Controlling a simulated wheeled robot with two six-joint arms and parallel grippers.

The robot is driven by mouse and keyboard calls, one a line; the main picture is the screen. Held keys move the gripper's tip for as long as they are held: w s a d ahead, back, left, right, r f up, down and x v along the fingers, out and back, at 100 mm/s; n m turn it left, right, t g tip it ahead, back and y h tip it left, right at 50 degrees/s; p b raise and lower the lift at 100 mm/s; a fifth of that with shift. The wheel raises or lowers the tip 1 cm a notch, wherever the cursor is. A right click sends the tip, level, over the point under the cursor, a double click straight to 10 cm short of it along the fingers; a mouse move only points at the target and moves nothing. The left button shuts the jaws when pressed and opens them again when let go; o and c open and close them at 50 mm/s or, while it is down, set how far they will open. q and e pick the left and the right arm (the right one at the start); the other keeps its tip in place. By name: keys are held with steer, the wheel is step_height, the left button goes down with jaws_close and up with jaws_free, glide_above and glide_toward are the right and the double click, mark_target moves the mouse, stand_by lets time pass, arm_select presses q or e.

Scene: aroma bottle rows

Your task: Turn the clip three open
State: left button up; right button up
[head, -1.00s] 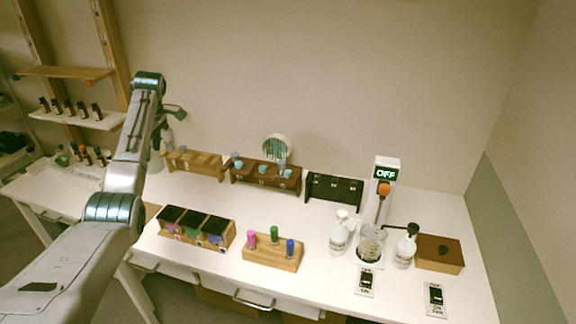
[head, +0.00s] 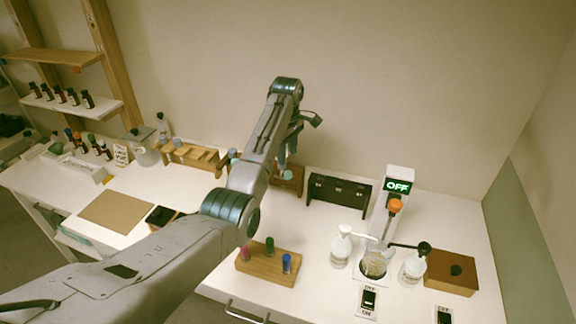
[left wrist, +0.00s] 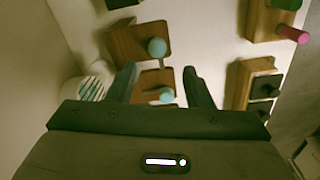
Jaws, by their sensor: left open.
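My left gripper (head: 287,158) is open and hangs over the dark brown rack (head: 290,183) at the back of the table. A light blue round knob (head: 286,175) shows just below it. In the left wrist view my left gripper's fingers (left wrist: 160,78) are apart. One light blue knob (left wrist: 166,96) lies between them, and another knob (left wrist: 157,47) sits on a brown block (left wrist: 124,42) beyond. Nothing is held. The arm hides much of the brown rack in the head view. A black rack (head: 338,194) with several small clips stands to its right. I cannot read any clip numbers.
A wooden block (head: 268,268) with three coloured tubes stands in front. White bottles (head: 341,250) and a stand with an OFF display (head: 398,187) are at the right. A lighter wooden rack (head: 196,157) is at the left. A brown mat (head: 115,212) lies front left.

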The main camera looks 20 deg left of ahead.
mark_target(288, 172)
arm_select(q)
step_height(288, 172, down, 5)
steer(key=shift+w+d+p, duration=0.1)
steer(key=shift+d+p, duration=0.05)
steer(key=shift+p, duration=0.75)
steer(key=shift+w+f, duration=0.1)
steer(key=shift+f, duration=1.25)
steer(key=shift+c, duration=0.8)
steer(key=c, duration=0.8)
arm_select(e)
step_height(288, 172, up, 3)
steer(key=shift+s+d+f, duration=0.1)
steer(key=shift+s+d, duration=0.05)
